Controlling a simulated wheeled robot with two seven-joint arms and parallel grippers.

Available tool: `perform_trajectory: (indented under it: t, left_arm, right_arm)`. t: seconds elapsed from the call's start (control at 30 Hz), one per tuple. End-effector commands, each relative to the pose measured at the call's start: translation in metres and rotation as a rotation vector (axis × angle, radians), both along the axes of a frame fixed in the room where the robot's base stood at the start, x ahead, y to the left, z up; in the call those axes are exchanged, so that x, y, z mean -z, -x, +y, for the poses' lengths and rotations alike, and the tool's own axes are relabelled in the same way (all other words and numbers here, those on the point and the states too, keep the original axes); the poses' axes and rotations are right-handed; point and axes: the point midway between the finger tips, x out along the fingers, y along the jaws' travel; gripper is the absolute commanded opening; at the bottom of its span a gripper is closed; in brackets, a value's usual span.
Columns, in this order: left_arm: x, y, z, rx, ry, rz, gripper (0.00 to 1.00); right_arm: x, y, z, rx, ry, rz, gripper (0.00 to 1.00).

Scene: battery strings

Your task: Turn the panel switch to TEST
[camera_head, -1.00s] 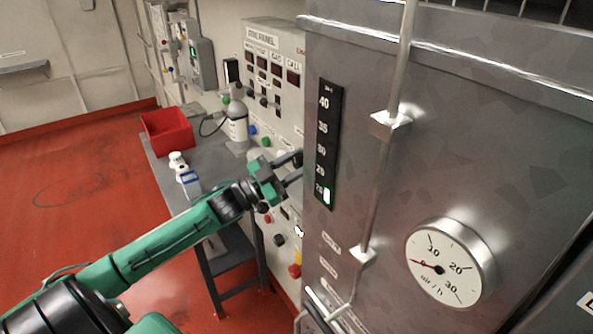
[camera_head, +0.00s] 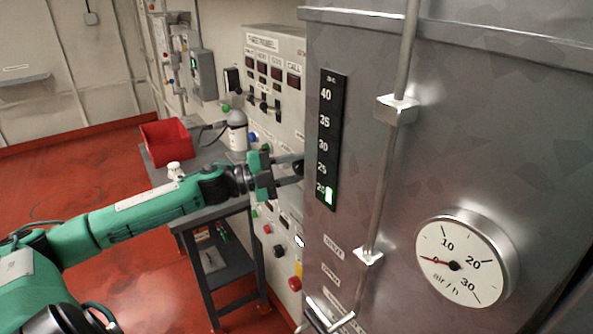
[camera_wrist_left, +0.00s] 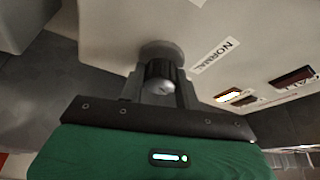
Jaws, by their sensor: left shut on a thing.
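The panel switch is a dark ribbed knob (camera_wrist_left: 161,74) on a round grey base, seen in the left wrist view. A NORMAL label (camera_wrist_left: 215,56) is on the panel beside it, and part of another label shows at the top. My left gripper (camera_head: 293,170) reaches the light panel (camera_head: 260,41) from the left. Its two fingers stand on either side of the knob and are shut on it. In the head view the gripper and the grey cabinet's edge hide most of the knob. I cannot read a TEST label. My right gripper is not in view.
A large grey metal cabinet (camera_head: 460,120) with a gauge (camera_head: 466,258) and a vertical rod stands close to the right of my left gripper. A table (camera_head: 205,213) with a red bin (camera_head: 165,143) and a bottle (camera_head: 237,131) stands left of the panel. Red floor is open at left.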

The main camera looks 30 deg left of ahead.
Motion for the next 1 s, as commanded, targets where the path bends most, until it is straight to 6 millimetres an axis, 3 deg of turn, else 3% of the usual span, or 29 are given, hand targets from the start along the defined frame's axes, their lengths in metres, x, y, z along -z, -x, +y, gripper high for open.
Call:
perform_trajectory:
  t: [0.3,0.83,0.87,0.97,1.0]
  left_arm:
    - [0.0005,0.0001,-0.0001,0.000,-0.110,-0.045,0.10]
    - [0.0008,0.0002,-0.0004,0.001,-0.132,-0.053,0.10]
    - [0.0008,0.0002,-0.0004,0.002,-0.131,-0.053,0.35]
    - [0.0007,0.0002,-0.0004,0.001,-0.131,-0.053,0.54]
    - [0.0006,0.0002,-0.0004,0.001,-0.131,-0.053,0.54]
  right_arm:
    - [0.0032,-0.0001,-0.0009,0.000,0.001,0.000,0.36]
    - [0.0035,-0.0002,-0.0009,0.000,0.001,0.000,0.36]
    - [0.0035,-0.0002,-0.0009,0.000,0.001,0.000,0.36]
    - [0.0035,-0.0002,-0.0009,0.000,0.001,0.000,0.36]
    - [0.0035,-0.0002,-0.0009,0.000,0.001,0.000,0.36]
